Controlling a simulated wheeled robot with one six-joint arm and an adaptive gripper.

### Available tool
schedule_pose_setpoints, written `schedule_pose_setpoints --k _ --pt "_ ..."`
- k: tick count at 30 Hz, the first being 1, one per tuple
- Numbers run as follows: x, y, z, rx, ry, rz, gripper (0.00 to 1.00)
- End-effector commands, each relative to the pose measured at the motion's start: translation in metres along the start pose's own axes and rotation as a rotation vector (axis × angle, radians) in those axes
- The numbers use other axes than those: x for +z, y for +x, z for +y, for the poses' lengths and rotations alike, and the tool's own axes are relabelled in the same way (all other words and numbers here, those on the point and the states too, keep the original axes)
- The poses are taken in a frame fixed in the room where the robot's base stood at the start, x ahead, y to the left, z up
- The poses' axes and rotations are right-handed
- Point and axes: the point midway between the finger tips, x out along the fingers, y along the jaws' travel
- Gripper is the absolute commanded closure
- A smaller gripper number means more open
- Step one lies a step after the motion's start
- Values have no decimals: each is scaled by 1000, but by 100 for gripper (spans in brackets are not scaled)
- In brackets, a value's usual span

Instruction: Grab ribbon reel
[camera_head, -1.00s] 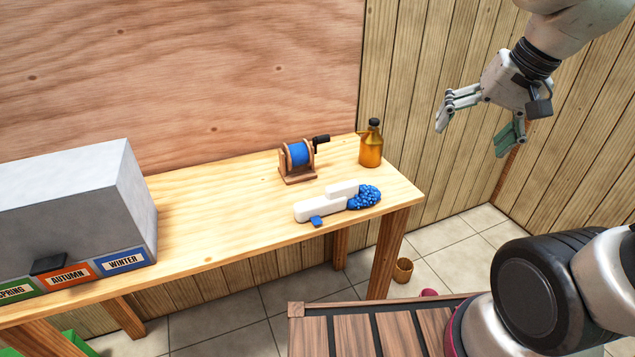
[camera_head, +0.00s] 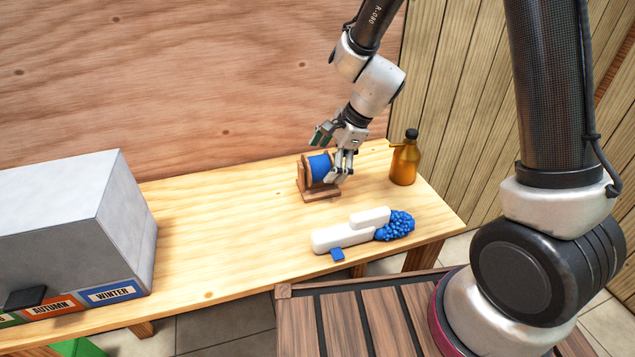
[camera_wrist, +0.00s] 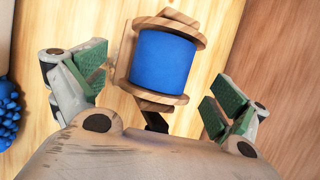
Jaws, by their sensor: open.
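The ribbon reel (camera_head: 320,167) is a blue spool in a wooden stand near the back of the workbench. My gripper (camera_head: 333,150) is just above and beside it, in front of its right side. In the wrist view the blue reel (camera_wrist: 162,62) and its wooden end discs show large and upper centre. There my gripper (camera_wrist: 160,90) is open, with one green-padded finger on each side of the reel. No finger visibly touches the blue spool there. The black crank handle (camera_wrist: 156,121) shows below the spool. In the head view my gripper hides the handle.
An amber bottle (camera_head: 404,163) stands right of the reel. A white tool with blue beads (camera_head: 342,236) lies in front. A grey box with season labels (camera_head: 75,215) stands at the left. The workbench (camera_head: 225,235) between box and reel is clear.

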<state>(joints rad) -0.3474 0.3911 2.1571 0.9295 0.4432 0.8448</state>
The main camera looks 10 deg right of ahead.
Motion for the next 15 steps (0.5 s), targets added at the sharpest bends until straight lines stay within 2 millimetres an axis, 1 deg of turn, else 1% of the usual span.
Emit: schedule_pose_setpoints --k 1,5,8,13,14,15 --pt "-2 9 1 3 1 2 3" --pt "-1 24 0 1 -2 0 3" --pt "-1 28 0 0 -2 0 3" --pt "-1 27 0 -1 -2 0 3" --pt "-1 27 0 -1 -2 0 6" --pt "-1 27 0 -1 -2 0 14"
